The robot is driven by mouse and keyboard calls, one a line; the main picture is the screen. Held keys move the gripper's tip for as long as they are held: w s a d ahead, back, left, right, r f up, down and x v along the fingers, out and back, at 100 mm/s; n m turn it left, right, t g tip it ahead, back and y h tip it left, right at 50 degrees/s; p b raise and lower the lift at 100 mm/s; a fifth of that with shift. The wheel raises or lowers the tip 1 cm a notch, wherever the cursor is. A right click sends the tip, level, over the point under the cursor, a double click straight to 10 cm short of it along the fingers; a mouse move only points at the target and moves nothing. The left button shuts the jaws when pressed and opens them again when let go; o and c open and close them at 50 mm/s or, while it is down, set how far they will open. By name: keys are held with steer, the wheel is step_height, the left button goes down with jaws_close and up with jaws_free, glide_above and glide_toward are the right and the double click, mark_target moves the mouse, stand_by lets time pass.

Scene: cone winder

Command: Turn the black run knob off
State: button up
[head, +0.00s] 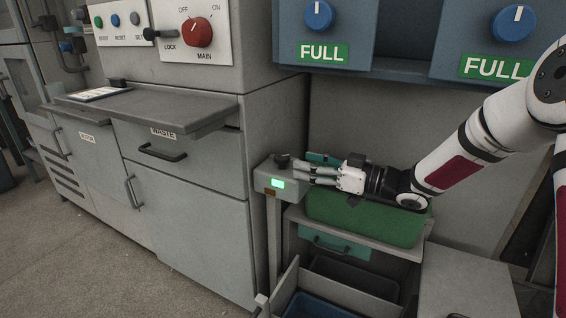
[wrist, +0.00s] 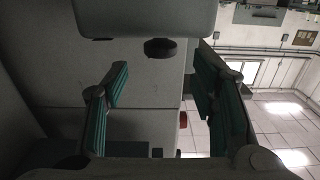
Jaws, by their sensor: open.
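A small black knob (head: 281,160) sits on top of a grey post-mounted box (head: 268,182) with a lit green window. In the wrist view, which is upside down, the black knob (wrist: 160,48) hangs below the grey box (wrist: 145,18). My gripper (head: 308,171) is to the right of the box in the head view, its fingers pointing left toward it. In the wrist view my gripper (wrist: 162,88) is open and empty; the knob appears ahead, between the lines of the two fingers. No contact shows. I cannot read any mark of the knob's setting.
A green box (head: 365,218) lies under my gripper on a grey cabinet. An open drawer (head: 345,277) is below. The grey shelf (head: 150,107) juts out at left. A red MAIN knob (head: 197,32) and blue knobs (head: 318,15) are on panels above.

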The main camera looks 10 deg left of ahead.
mark_target(282, 156)
steer(key=b+x, duration=0.2)
steer(key=x, duration=0.5)
steer(key=shift+w+a+f, duration=0.1)
steer(key=shift+a, duration=0.2)
steer(key=c, duration=1.1)
